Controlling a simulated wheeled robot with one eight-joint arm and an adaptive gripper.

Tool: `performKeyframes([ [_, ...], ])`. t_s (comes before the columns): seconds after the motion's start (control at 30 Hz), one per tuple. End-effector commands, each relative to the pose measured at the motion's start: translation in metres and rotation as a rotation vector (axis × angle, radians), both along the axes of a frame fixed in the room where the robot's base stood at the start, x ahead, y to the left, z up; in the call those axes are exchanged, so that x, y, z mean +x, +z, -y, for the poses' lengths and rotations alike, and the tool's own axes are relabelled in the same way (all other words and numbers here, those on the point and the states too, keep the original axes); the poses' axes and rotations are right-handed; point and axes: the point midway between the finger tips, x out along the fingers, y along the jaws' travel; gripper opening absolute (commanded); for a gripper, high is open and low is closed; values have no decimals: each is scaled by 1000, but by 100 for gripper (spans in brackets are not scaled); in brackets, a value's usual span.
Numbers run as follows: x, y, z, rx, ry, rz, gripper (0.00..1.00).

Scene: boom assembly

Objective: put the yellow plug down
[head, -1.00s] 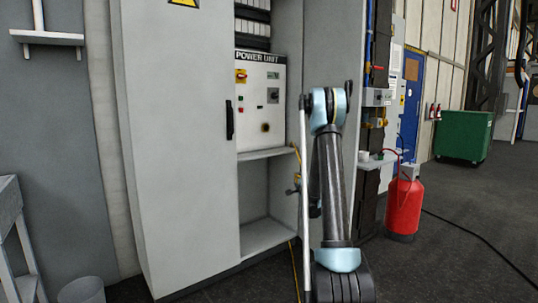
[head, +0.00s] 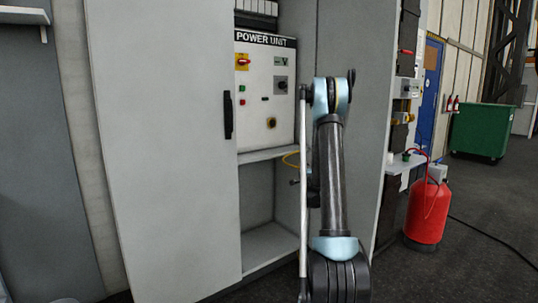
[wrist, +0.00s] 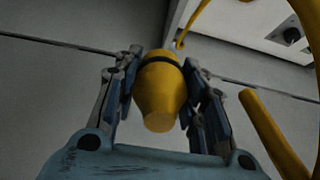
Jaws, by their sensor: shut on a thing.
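The yellow plug (wrist: 161,97) sits between the fingers of my gripper (wrist: 163,70) in the wrist view. It is a rounded yellow body with a dark band near its far end. My gripper is shut on it from both sides. A yellow cable (wrist: 192,22) shows beyond the plug and loops at the right of the wrist view.
The grey cabinet (head: 165,150) stands ahead, with the POWER UNIT panel (head: 265,95) inside, a shelf (head: 265,154) below it and an open lower compartment. A red cylinder (head: 426,212) stands on the floor at the right. A green bin (head: 482,131) is farther back.

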Motion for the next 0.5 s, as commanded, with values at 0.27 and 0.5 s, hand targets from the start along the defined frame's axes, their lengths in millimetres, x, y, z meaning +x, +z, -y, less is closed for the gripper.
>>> performKeyframes([
  [0.27,0,0,-2,0,2,0,0],
  [0.5,3,2,-14,-1,25,-2,0],
])
